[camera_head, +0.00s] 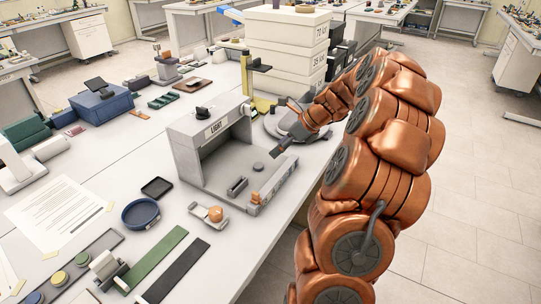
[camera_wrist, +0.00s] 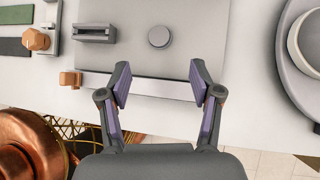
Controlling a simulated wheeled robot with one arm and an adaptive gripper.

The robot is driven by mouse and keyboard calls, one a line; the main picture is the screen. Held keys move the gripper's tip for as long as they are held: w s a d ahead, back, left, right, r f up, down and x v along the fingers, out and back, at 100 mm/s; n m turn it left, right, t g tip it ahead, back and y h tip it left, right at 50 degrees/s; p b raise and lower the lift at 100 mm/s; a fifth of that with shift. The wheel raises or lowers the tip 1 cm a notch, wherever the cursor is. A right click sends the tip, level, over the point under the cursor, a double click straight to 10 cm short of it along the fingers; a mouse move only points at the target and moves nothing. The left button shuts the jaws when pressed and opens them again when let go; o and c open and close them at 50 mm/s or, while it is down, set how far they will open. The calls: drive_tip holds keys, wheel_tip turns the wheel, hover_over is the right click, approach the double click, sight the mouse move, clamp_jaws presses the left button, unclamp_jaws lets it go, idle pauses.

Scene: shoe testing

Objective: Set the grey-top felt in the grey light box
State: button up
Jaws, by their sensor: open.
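The grey light box (camera_head: 190,150), labelled LIGHT, stands open-fronted near the table's right edge. A small round grey-topped piece (camera_head: 258,167), which looks like the grey-top felt, rests on its floor. In the wrist view this disc (camera_wrist: 159,36) lies flat on the box floor (camera_wrist: 225,55), beyond my fingertips and roughly centred between them. My gripper (camera_wrist: 160,84) is open and empty, with its fingers spread over the box's edge. In the head view my gripper (camera_head: 284,143) is at the right side of the box, partly hidden by my arm.
A grey slotted block (camera_head: 237,187) sits left of the disc in the box. An orange-knobbed clamp (camera_head: 208,212) stands in front. A round stand (camera_head: 280,124) is behind, beside stacked white boxes (camera_head: 287,50). Several small discs (camera_head: 60,277) lie on a strip at the lower left.

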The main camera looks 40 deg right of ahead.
drive_tip(key=shift+v, duration=1.5)
drive_tip(key=s+a+r+n+g, duration=0.1)
drive_tip(key=s+a+n+g, duration=0.25)
drive_tip(key=a+n, duration=0.65)
drive_tip(key=s+a+r+n+g, duration=0.15)
drive_tip(key=s+a+n, duration=0.3)
drive_tip(key=a, duration=1.05)
drive_tip(key=s+a+f+n+g+h, duration=0.1)
drive_tip(key=s+a+f+n+h, duration=0.1)
drive_tip(key=s+n, duration=0.6)
drive_tip(key=s+a+f+n+g+h, duration=0.2)
drive_tip(key=s+a+n, duration=0.3)
drive_tip(key=s+n, duration=0.3)
drive_tip(key=s, duration=0.4)
drive_tip(key=shift+s+h, duration=0.3)
drive_tip(key=shift+s, duration=0.1)
drive_tip(key=shift+a+n, duration=0.1)
drive_tip(key=shift+n, duration=0.15)
drive_tip(key=shift+c, duration=0.3)
